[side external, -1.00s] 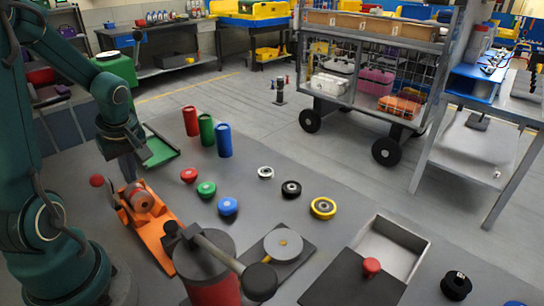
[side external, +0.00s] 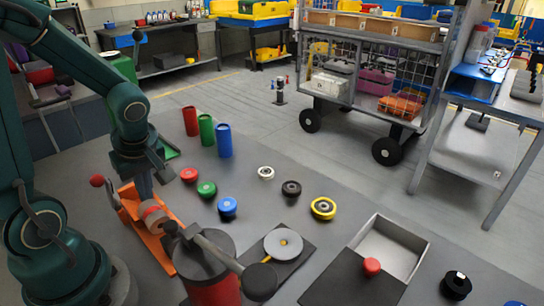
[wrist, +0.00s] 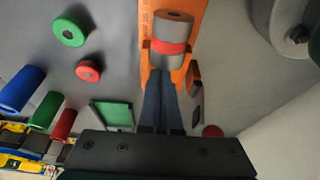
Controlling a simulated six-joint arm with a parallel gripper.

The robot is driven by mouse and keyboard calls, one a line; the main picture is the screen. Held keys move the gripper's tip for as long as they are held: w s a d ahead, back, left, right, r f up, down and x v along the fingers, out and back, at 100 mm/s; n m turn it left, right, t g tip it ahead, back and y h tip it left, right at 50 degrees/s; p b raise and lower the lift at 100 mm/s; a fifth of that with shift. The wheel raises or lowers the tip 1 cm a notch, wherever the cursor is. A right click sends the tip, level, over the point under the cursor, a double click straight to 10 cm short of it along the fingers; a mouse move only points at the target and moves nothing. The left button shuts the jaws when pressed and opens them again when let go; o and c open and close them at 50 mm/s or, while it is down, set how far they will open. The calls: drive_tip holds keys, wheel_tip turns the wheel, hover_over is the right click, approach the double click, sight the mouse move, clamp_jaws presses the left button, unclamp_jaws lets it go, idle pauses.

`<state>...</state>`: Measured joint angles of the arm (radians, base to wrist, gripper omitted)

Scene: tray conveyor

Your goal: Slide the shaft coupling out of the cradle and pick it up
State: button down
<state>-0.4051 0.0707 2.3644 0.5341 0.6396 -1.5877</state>
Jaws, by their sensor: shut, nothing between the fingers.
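The shaft coupling (side external: 155,217) is a grey-brown cylinder with a red band, lying in the orange cradle (side external: 158,250) at the left of the table. In the wrist view the coupling (wrist: 173,30) lies along the orange cradle (wrist: 146,20), its far end pointing away from me. My gripper (side external: 146,195) points down at the coupling's rear end. In the wrist view my gripper's fingers (wrist: 162,78) are together and empty, at or against the coupling's near end; exact contact is hard to tell.
A red ball knob (side external: 97,181) stands by the cradle's back end. A red drum with a grey lever (side external: 210,265) stands close to the cradle's front right. Red, green and blue cylinders (side external: 223,141) and several round parts stand to the right. A green tray lies behind my gripper.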

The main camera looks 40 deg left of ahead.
drive_tip(key=shift+a, duration=0.1)
drive_tip(key=shift+a+r, duration=0.2)
drive_tip(key=shift+a, duration=0.75)
drive_tip(key=shift+a+r, duration=0.15)
drive_tip(key=shift+a, duration=0.8)
drive_tip(key=v, duration=0.8)
drive_tip(key=d+r+m+t+h, duration=0.2)
drive_tip(key=d+m+t, duration=0.3)
drive_tip(key=d+m, duration=1.1)
drive_tip(key=shift+s+m+t+h, duration=0.3)
drive_tip(key=shift+s+m+h, duration=0.15)
drive_tip(key=shift+m+h, duration=0.5)
unclamp_jaws()
drive_tip(key=shift+s, duration=0.1)
